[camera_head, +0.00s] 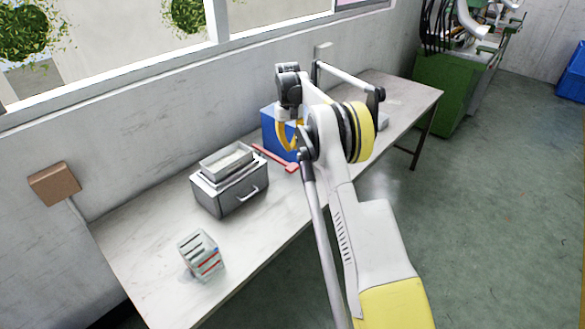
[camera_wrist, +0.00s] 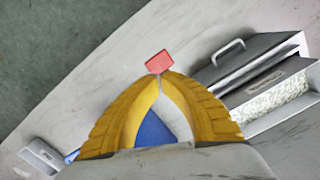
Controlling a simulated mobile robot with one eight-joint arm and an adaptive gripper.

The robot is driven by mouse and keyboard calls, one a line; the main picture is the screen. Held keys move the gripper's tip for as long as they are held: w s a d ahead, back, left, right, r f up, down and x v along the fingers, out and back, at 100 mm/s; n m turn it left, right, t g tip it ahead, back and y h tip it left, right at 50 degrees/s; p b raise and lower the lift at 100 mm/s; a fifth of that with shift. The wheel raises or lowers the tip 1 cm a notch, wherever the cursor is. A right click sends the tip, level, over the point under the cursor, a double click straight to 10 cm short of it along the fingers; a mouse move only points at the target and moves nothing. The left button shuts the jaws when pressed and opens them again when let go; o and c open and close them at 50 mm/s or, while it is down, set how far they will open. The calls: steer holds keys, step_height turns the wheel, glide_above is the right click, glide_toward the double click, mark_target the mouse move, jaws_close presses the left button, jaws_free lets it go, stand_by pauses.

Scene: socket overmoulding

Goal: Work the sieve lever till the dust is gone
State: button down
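The sieve box (camera_head: 230,190) is a grey metal case with a front handle and a top tray (camera_head: 227,162) of pale, grainy material. The box also shows at the right of the wrist view (camera_wrist: 243,66), with the grainy material (camera_wrist: 275,98) beside it. A red lever (camera_head: 275,159) sticks out to the right of the box. Its flat red end (camera_wrist: 158,62) shows just past my fingertips. My gripper (camera_head: 293,150) has yellow fingers, and their tips (camera_wrist: 160,77) nearly meet. In the head view they appear a little above the lever; I see no clear grip on it.
A blue box (camera_head: 280,132) stands behind my gripper against the wall side. A small slotted holder (camera_head: 201,255) with red marks stands at the table's near left. The pale table (camera_head: 140,235) is bare around these. A green cabinet (camera_head: 445,90) stands beyond the table's far end.

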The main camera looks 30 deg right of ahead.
mark_target(292, 165)
steer(key=shift+s+f+b, duration=0.15)
steer(key=shift+f+b, duration=0.8)
steer(key=shift+f, duration=0.6)
steer(key=shift+s+f+b, duration=0.15)
steer(key=shift+f+b, duration=0.8)
steer(key=shift+f, duration=0.6)
